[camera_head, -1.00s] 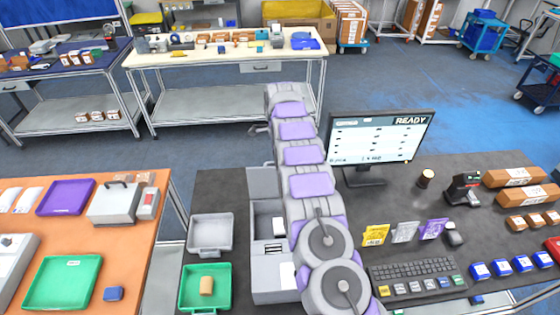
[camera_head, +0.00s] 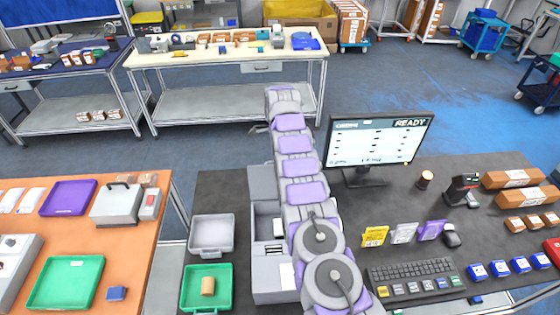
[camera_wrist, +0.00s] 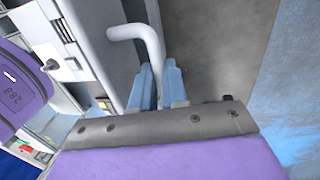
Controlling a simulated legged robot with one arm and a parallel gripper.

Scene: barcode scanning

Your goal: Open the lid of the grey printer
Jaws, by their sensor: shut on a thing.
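The grey printer (camera_head: 268,290) stands on the dark table, left of my arm. Its lid (camera_head: 262,182) is raised, standing up at the far end, and the inside of the body shows, with a white piece in it. My arm covers the printer's right side. In the wrist view, the two blue fingers of my gripper (camera_wrist: 158,88) are closed around a bent pale handle (camera_wrist: 138,32) beside a grey panel (camera_wrist: 112,55). In the head view, my gripper is mostly hidden behind my arm.
A grey tray (camera_head: 211,247) and a green tray (camera_head: 190,296) holding a brown item stand left of the printer. Right are a monitor (camera_head: 378,140), keyboard (camera_head: 415,273) and several cards and boxes. Floor lies open beyond the table's back edge.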

